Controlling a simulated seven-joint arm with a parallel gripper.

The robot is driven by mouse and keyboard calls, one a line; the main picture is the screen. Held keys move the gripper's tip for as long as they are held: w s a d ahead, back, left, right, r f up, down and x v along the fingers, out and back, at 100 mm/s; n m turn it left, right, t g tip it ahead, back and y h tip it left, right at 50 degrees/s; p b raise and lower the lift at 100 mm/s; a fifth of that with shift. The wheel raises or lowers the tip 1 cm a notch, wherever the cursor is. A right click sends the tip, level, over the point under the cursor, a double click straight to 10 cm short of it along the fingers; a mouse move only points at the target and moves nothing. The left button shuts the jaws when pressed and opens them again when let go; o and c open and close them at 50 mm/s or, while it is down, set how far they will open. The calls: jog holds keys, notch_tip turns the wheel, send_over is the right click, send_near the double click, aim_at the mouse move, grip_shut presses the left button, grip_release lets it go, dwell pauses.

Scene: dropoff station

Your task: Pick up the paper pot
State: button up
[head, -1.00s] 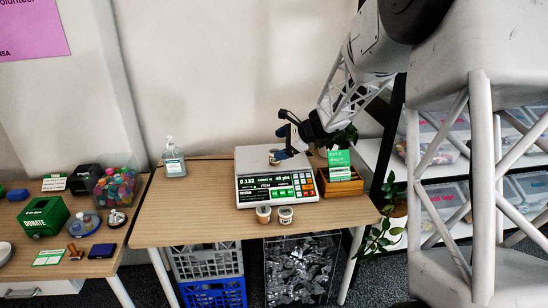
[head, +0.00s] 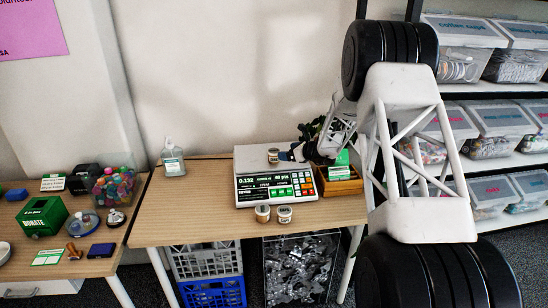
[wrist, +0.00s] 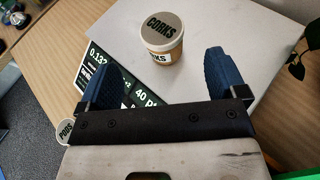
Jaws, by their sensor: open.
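A paper pot (head: 273,156) with a grey lid marked CORKS stands upright on the scale's pale plate (head: 250,157). In the wrist view the pot (wrist: 160,57) is just beyond my fingertips, roughly centred between them. My gripper (wrist: 160,65) is open and empty, with two blue finger pads. In the head view my gripper (head: 292,154) is just right of the pot, partly hidden by the arm. Two similar lidded pots (head: 263,213) (head: 285,214) stand on the table in front of the scale. One in the wrist view (wrist: 65,131) is marked PODS.
The scale's display panel (head: 276,189) faces front. A wooden box with a green card (head: 340,184) stands right of it, near a leafy plant (head: 310,130). A sanitizer bottle (head: 173,158) is at the back left. The table's left part is clear.

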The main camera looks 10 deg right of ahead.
aim_at(275, 151)
dwell(0.3)
jog(key=shift+x, duration=1.3)
jog(key=shift+w, duration=0.1)
jog(key=shift+x, duration=2.55)
jog(key=shift+r, duration=0.1)
jog(key=c, duration=1.1)
jog(key=shift+c, duration=0.2)
jog(key=shift+r, duration=0.15)
